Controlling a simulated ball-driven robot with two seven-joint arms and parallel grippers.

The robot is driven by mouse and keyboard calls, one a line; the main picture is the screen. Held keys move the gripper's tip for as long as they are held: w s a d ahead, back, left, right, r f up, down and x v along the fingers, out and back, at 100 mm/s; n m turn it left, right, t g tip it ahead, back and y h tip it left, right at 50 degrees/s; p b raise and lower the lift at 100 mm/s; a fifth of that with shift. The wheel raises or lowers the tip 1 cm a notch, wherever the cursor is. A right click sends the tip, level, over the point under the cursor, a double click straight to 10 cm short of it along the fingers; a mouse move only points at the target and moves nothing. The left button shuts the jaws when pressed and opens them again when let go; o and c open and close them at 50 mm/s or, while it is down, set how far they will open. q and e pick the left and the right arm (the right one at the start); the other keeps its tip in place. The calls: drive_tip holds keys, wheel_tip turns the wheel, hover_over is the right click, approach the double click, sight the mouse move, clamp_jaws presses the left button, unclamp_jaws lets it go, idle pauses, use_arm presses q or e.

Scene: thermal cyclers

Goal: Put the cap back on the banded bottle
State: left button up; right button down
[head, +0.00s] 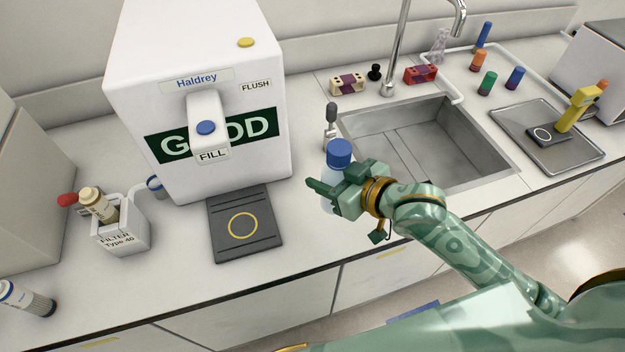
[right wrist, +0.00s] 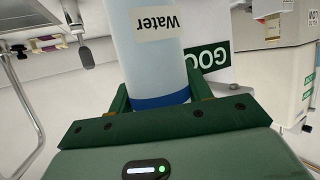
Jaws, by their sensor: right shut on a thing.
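A pale bottle (head: 328,203) with a blue top (head: 339,152) stands upright between the dispenser and the sink. My right gripper (head: 332,187) is shut on its body, below the blue top. In the right wrist view the bottle (right wrist: 153,65) appears upside down between the fingers, with a "Water" label (right wrist: 157,23) and a blue strip (right wrist: 162,101) near the palm. I cannot tell whether that strip is a band or the cap, nor whether the bottle's base touches the counter. My left gripper is not in view.
The white Haldrey dispenser (head: 193,60) stands left of the bottle, with a dark ringed pad (head: 262,247) before it. The sink (head: 479,148) is to the right. The counter's front edge is close.

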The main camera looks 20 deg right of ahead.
drive_tip(key=w+f+b, duration=0.3)
drive_tip(key=w+f, duration=0.5)
drive_tip(key=w, duration=0.3)
drive_tip(key=shift+w+f+b, duration=0.25)
drive_tip(key=shift+w+b, duration=0.1)
drive_tip(key=shift+b, duration=0.05)
drive_tip(key=shift+a, duration=0.1)
drive_tip(key=f, duration=0.1)
drive_tip(key=f+b, duration=0.1)
drive_tip(key=f, duration=0.2)
drive_tip(key=shift+w+b, duration=0.25)
drive_tip(key=shift+b, duration=0.05)
drive_tip(key=shift+r, duration=0.15)
